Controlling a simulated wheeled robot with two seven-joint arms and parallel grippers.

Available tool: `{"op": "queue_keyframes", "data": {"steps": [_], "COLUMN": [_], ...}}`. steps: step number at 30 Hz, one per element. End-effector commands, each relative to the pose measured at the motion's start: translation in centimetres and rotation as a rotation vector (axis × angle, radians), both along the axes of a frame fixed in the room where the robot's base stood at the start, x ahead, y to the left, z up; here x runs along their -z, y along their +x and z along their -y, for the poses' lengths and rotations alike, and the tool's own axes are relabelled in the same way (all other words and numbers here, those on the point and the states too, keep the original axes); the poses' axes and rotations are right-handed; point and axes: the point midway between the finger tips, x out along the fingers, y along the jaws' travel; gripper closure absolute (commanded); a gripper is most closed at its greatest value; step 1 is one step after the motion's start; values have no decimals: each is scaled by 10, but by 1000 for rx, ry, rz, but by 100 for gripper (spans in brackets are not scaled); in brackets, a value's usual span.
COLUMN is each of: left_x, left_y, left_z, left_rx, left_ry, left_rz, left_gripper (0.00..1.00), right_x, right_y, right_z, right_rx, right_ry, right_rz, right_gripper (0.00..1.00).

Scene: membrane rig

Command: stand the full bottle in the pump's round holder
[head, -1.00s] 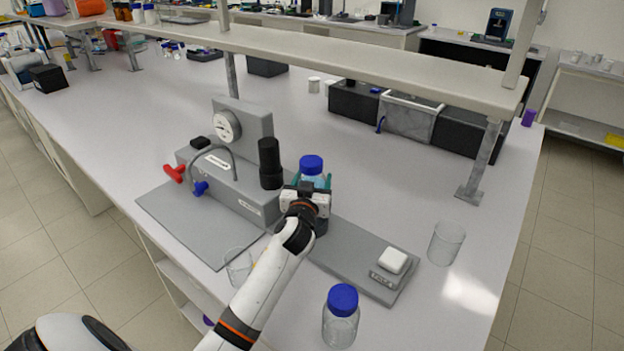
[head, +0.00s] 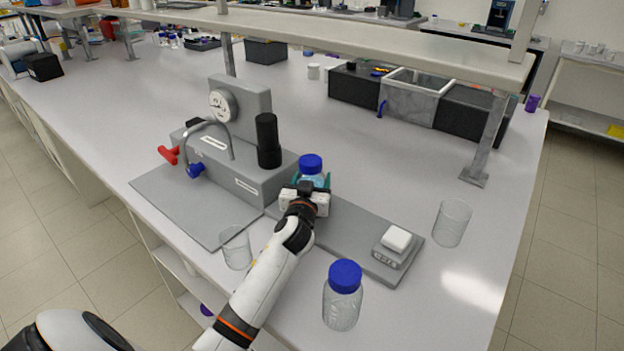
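A blue-capped bottle (head: 312,178) with bluish contents stands upright between the teal fingers of my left gripper (head: 307,187), which looks shut on it. The bottle's lower part is hidden behind the gripper. The grey pump unit (head: 235,170) stands just left of it, with a black cylinder (head: 268,140), a dial, and red and blue handles. The pump's round holder is hidden behind my gripper, so I cannot tell whether the bottle touches it. A second blue-capped bottle (head: 343,297), clear and empty-looking, stands near the bench's front edge. My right gripper is not in view.
A clear beaker (head: 236,248) stands left of my forearm and another beaker (head: 452,222) at the right. A white-topped block (head: 396,241) sits on the grey base plate's right end (head: 350,232). A raised shelf (head: 350,52) crosses behind; the bench between is mostly clear.

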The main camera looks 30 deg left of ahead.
Motion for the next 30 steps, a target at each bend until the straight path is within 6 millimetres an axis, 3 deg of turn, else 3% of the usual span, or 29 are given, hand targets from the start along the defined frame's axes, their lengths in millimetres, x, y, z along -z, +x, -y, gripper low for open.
{"op": "queue_keyframes", "data": {"steps": [21,22,26,30], "left_x": [2,1,2,2], "left_y": [0,0,0,0], "left_z": [0,0,0,0], "left_rx": [0,1,0,0], "left_ry": [0,0,1,0], "left_rz": [5,5,4,3], "left_gripper": [75,35,13,12], "right_x": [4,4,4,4], "right_y": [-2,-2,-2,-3], "right_z": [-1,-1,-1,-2], "right_rx": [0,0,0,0], "right_ry": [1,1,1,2], "right_rz": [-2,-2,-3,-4], "right_gripper": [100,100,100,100]}}
